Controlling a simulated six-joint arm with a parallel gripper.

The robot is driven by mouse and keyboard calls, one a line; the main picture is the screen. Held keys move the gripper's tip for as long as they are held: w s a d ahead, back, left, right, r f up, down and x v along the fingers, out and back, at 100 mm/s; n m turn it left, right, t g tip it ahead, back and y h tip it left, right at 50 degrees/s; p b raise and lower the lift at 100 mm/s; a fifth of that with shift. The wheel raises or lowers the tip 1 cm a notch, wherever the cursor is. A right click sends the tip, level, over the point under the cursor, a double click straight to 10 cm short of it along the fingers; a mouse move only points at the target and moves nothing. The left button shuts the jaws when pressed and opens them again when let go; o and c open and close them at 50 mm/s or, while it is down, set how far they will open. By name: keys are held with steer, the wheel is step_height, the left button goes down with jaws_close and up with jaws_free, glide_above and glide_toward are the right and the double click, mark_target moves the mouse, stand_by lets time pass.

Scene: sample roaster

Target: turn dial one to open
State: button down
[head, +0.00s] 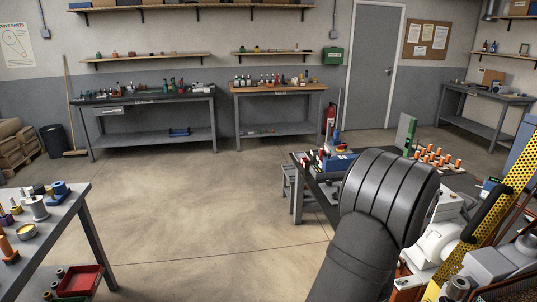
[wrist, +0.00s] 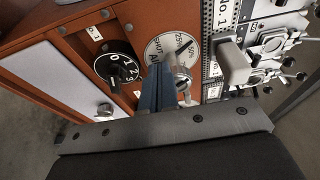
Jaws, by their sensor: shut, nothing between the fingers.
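In the wrist view, a round white dial plate (wrist: 160,43) on an orange-brown panel is printed with "SHUT" and percent marks. A metal knob (wrist: 182,82) sits at its lower right, partly behind my gripper. My gripper (wrist: 158,72) has blue fingers that are shut and empty, their tips in front of the plate's lower part, beside the knob. I cannot tell if they touch it. A black numbered dial (wrist: 118,65) is to the left. A "No.1" label (wrist: 224,14) is at the upper right. In the head view my arm hides the gripper and the dials.
Metal levers and fittings (wrist: 272,42) and a pale block-shaped handle (wrist: 235,64) lie right of my fingers. A white panel (wrist: 60,82) is at left. In the head view, a yellow perforated guard (head: 500,200) stands right of my arm; open floor (head: 190,215) lies left.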

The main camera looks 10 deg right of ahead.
steer(key=shift+s+r, duration=0.1)
steer(key=shift+s, duration=0.05)
stand_by(0.3)
steer(key=shift+r, duration=1.15)
steer(key=shift+r, duration=0.15)
stand_by(0.3)
steer(key=a, duration=0.6)
steer(key=shift+w+r, duration=0.15)
steer(key=shift+w, duration=0.2)
